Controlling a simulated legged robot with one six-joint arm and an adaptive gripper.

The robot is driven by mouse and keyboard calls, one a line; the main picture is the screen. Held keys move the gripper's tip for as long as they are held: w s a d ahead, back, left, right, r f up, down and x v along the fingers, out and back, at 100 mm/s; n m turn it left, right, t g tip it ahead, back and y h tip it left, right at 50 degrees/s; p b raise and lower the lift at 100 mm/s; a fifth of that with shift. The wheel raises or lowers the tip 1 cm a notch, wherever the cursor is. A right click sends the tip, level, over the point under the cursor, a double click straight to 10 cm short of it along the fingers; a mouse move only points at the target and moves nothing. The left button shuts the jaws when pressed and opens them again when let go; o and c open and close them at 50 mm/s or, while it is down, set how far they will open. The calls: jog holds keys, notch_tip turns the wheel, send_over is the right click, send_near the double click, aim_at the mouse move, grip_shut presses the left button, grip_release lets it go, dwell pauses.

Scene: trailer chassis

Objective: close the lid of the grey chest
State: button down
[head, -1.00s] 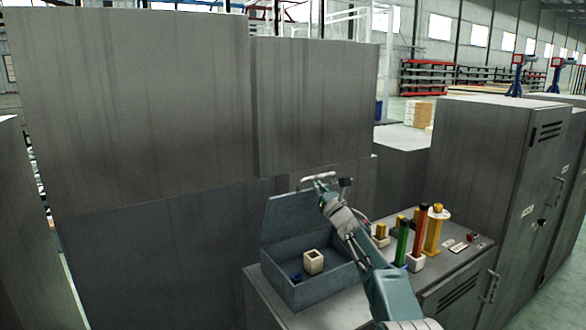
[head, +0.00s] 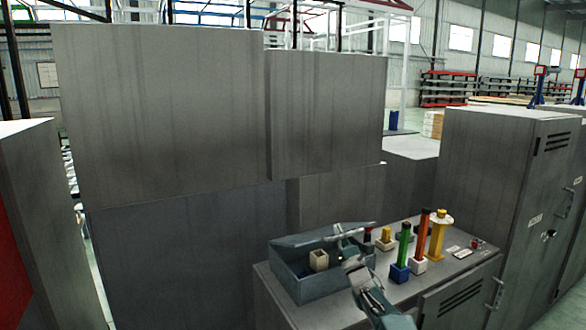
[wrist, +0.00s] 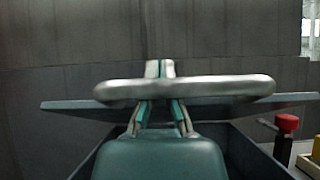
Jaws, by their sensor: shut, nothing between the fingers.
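The grey chest (head: 318,288) stands on the left end of a low grey cabinet, with a cream hollow block inside. Its lid (head: 298,239) is tipped forward over the box, partly lowered, with a gap at the front. In the wrist view the lid (wrist: 75,104) is a thin, nearly edge-on panel behind a silver bar handle (wrist: 225,88). My gripper (head: 342,233) is at the lid's handle. In the wrist view its shut fingers (wrist: 160,70) show above and below the bar, which crosses in front of them. Contact with the lid is hard to tell.
Right of the chest, the low cabinet's top (head: 440,262) holds a green post (head: 404,243), a red-orange post (head: 421,235), a yellow post (head: 437,238) and a red-topped piece (wrist: 287,124). Tall grey cabinets (head: 160,110) stand behind, and another (head: 500,180) at the right.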

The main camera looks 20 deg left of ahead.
jog(key=shift+t+y, duration=0.3)
jog(key=shift+y, duration=0.3)
jog(key=shift+s+d+f, duration=0.25)
jog(key=shift+d+f, duration=0.05)
jog(key=shift+f, duration=0.55)
jog(key=shift+s+d+f, duration=0.25)
jog(key=shift+d+f, duration=0.05)
jog(key=shift+f, duration=0.5)
jog(key=shift+s+d+f, duration=0.25)
jog(key=shift+d+f, duration=0.05)
jog(key=shift+f, duration=0.55)
jog(key=shift+d+f, duration=0.1)
